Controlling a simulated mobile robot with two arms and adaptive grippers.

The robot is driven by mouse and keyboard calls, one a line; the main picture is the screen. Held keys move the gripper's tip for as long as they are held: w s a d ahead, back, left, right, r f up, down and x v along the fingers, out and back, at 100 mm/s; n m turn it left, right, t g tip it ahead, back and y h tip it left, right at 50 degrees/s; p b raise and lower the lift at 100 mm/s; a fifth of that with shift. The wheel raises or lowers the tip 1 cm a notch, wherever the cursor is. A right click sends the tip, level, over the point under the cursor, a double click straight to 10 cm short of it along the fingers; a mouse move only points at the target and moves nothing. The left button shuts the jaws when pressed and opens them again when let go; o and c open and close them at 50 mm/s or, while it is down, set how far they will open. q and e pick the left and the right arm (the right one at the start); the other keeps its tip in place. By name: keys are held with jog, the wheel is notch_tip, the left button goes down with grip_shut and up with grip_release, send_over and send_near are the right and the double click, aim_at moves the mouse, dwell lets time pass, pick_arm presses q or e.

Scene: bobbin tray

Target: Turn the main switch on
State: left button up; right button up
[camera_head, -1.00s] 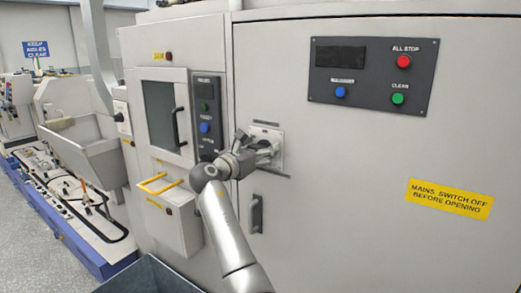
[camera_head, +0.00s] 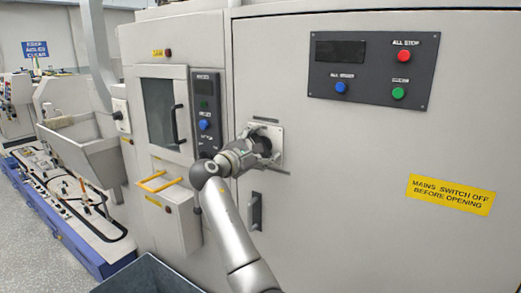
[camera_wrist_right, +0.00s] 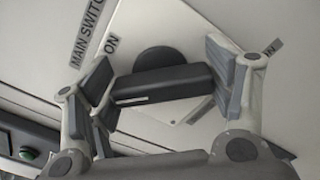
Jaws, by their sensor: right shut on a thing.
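The main switch has a white plate (camera_head: 277,133) on the grey cabinet door, with my right gripper (camera_head: 268,147) right in front of it. In the right wrist view, the black switch handle (camera_wrist_right: 160,84) lies between the fingers of my right gripper (camera_wrist_right: 163,82), which are shut on its two ends. A dark round hub (camera_wrist_right: 158,58) shows behind the handle. In the head view, the gripper hides the handle. My left gripper is not in view.
A dark control panel (camera_head: 330,97) with buttons is above right of the switch. A yellow warning label (camera_head: 450,195) is on the door. A black door handle (camera_head: 256,211) is below the switch. A box with a yellow handle (camera_head: 160,181) juts out on the left.

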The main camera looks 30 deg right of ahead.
jog(key=m, duration=0.1)
jog(key=m+b, duration=0.1)
jog(key=m, duration=0.1)
jog(key=m+b, duration=0.1)
jog(key=shift+f+m, duration=0.25)
jog(key=shift+m, duration=0.05)
jog(key=m+b, duration=0.2)
jog(key=m, duration=0.2)
jog(key=shift+b, duration=0.4)
jog(key=o, duration=1)
jog(key=v, duration=1.2)
